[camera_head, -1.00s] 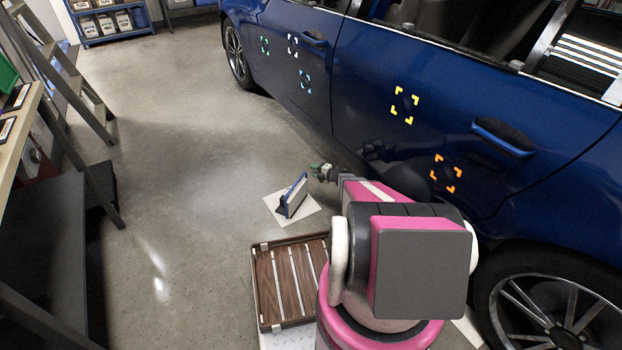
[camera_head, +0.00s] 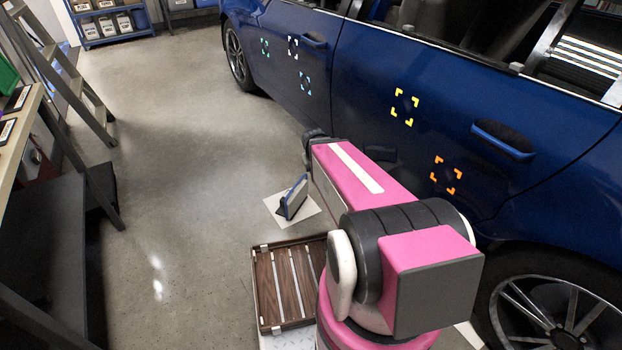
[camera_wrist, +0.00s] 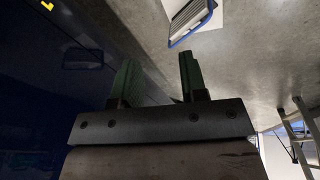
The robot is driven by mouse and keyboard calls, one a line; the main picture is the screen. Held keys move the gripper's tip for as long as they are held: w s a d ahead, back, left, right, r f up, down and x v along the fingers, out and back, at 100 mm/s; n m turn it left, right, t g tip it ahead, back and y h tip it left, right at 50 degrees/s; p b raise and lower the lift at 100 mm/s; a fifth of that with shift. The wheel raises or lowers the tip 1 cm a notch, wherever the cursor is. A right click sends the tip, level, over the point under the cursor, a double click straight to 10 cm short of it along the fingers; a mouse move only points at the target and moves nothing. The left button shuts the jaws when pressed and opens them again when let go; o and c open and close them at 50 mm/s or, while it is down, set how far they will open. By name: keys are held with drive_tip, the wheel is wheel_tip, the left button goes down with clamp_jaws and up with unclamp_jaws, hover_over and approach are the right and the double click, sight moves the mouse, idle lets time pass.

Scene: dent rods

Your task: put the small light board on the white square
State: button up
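The small light board (camera_head: 294,197) has a blue frame and stands tilted on the white square (camera_head: 273,204) on the floor, beside the blue car. In the wrist view the board (camera_wrist: 190,18) shows at the top with its striped face and blue rim, and part of the white square (camera_wrist: 204,40) shows beside it. My gripper (camera_wrist: 158,72) has its two green fingers apart with nothing between them. The board is beyond the fingertips, apart from them. In the head view my arm hides the gripper.
The blue car (camera_head: 340,75) stands close along the right, with coloured corner marks on its doors. A slatted wooden tray (camera_head: 262,290) is at my front. A ladder (camera_head: 75,85) and a bench (camera_head: 20,130) are at the left. The floor between is clear.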

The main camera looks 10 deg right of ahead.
drive_tip(key=s+a+r+m+g+y, duration=0.1)
drive_tip(key=s+a+r+g, duration=0.1)
drive_tip(key=s, duration=0.6)
drive_tip(key=shift+a+r+g+y, duration=0.35)
drive_tip(key=shift+a+r, duration=0.3)
drive_tip(key=shift+a, duration=0.5)
